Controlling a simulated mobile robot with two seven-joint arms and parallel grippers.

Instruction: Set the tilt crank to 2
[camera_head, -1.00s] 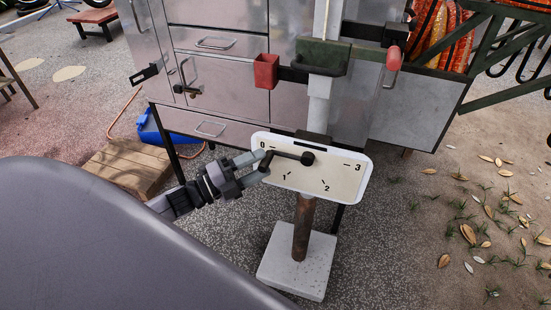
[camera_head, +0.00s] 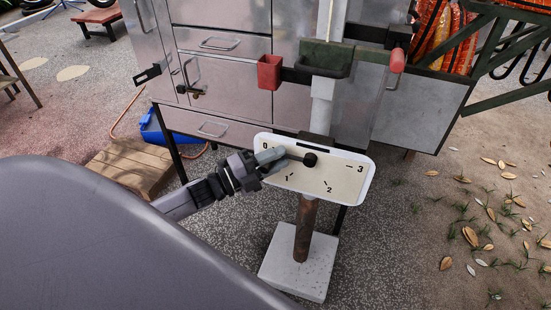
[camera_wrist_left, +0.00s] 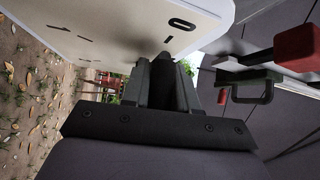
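The tilt crank (camera_head: 310,159) has a dark round hub and an arm reaching left across a cream dial plate (camera_head: 345,181) marked 0, 1, 2 and 3. The crank arm points left, close to the 0 mark. My left gripper (camera_head: 276,160) is at the crank's outer end, over the left of the plate. In the left wrist view its two fingers (camera_wrist_left: 163,82) stand close on either side of a dark piece, which looks like the crank's handle. The fingers partly hide that handle. The right gripper is not in view.
The plate stands on a rusty post (camera_head: 307,228) with a pale square base (camera_head: 299,262). Behind it is a metal cabinet (camera_head: 235,85) with a red cup (camera_head: 269,72) and a green tray (camera_head: 323,60). A wooden crate (camera_head: 133,164) lies left. The ground on the right is open.

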